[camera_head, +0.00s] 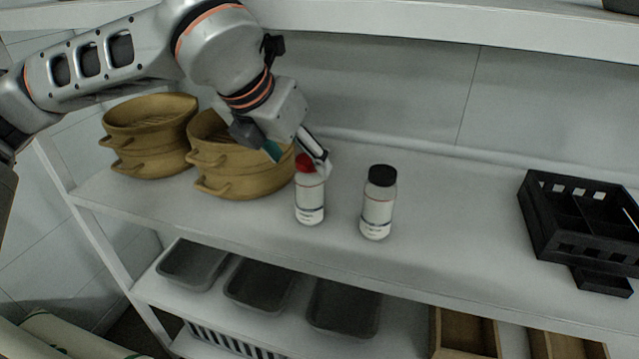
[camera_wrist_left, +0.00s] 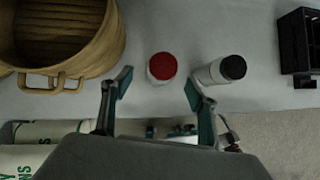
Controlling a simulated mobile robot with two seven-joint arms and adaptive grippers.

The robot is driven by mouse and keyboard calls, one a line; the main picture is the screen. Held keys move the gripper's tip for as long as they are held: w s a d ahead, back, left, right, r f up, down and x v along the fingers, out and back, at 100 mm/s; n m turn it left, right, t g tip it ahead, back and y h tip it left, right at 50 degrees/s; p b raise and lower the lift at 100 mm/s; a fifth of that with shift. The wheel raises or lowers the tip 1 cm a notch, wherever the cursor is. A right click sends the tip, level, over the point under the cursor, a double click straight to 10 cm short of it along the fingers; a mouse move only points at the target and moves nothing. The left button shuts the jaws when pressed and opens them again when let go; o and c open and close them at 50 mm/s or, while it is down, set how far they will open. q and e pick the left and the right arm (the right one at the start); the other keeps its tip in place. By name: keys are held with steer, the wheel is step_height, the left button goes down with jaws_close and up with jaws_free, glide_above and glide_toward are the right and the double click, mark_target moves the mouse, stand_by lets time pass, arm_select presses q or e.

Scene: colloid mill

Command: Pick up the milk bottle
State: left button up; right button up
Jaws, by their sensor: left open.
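Two white bottles stand upright on the upper shelf: a red-capped bottle (camera_head: 310,199) and a black-capped bottle (camera_head: 377,210) to its right. I cannot read which label says milk. My left gripper (camera_head: 298,158) is open and empty at the red cap, with one finger in front of part of that cap in the head view. In the left wrist view, the red-capped bottle (camera_wrist_left: 162,67) shows ahead of the gap between the open fingertips (camera_wrist_left: 158,88). The black-capped bottle (camera_wrist_left: 222,70) is ahead of the right finger there. My right gripper is not in view.
Stacked tan steamer baskets (camera_head: 239,178) stand close left of the red-capped bottle, with another stack (camera_head: 150,155) farther left. A black crate (camera_head: 553,232) stands at the right. The shelf (camera_head: 455,225) is clear between the black-capped bottle and crate. Grey trays (camera_head: 343,306) sit below.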

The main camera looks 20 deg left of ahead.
mark_target(310, 191)
arm_select(q)
steer(key=shift+w+d+f, duration=0.1)
steer(key=shift+w+f, duration=0.05)
steer(key=shift+f, duration=0.6)
steer(key=shift+x, duration=2.8)
steer(key=shift+d+r, duration=0.15)
steer(key=c, duration=1.4)
